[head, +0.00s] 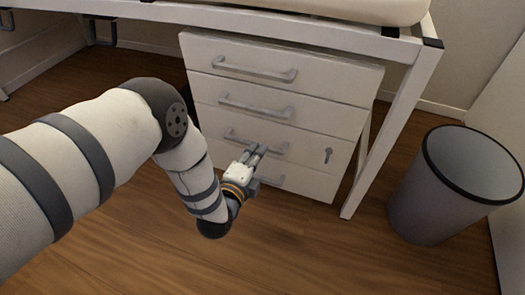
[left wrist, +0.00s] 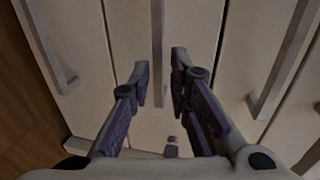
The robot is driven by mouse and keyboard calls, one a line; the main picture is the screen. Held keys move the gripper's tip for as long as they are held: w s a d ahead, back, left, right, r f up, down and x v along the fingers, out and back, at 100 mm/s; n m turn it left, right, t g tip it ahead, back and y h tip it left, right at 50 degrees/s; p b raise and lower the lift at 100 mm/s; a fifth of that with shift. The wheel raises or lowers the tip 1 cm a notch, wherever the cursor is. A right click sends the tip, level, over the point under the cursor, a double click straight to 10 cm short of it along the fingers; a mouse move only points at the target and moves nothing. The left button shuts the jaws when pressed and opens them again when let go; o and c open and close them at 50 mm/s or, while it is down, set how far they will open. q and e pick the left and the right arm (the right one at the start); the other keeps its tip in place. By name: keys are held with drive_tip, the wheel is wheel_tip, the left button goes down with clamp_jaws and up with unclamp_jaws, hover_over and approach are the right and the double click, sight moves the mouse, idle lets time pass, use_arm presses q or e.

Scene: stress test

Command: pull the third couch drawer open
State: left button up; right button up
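A white drawer unit (head: 215,47) with several stacked drawers stands under a desk, and all its drawers look closed. The third drawer (head: 310,150) from the top has a grey bar handle (head: 235,135) and a lock with a key at its right side. My left gripper (head: 257,151) is in front of this handle and partly covers it. In the left wrist view my left gripper (left wrist: 160,68) is open, its fingers apart on either side of a bar handle (left wrist: 158,25). Contact with the bar cannot be told. My right gripper is not in view.
A grey waste bin (head: 425,195) stands on the wooden floor at the right. A white desk leg (head: 390,125) rises close to the unit's right side. The floor (head: 290,245) in front of the drawers is clear.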

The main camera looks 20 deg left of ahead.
use_arm(q)
drive_tip(key=b+x, duration=0.2)
drive_tip(key=x, duration=0.2)
drive_tip(key=shift+w+f, duration=0.2)
drive_tip(key=shift+w, duration=0.15)
clamp_jaws()
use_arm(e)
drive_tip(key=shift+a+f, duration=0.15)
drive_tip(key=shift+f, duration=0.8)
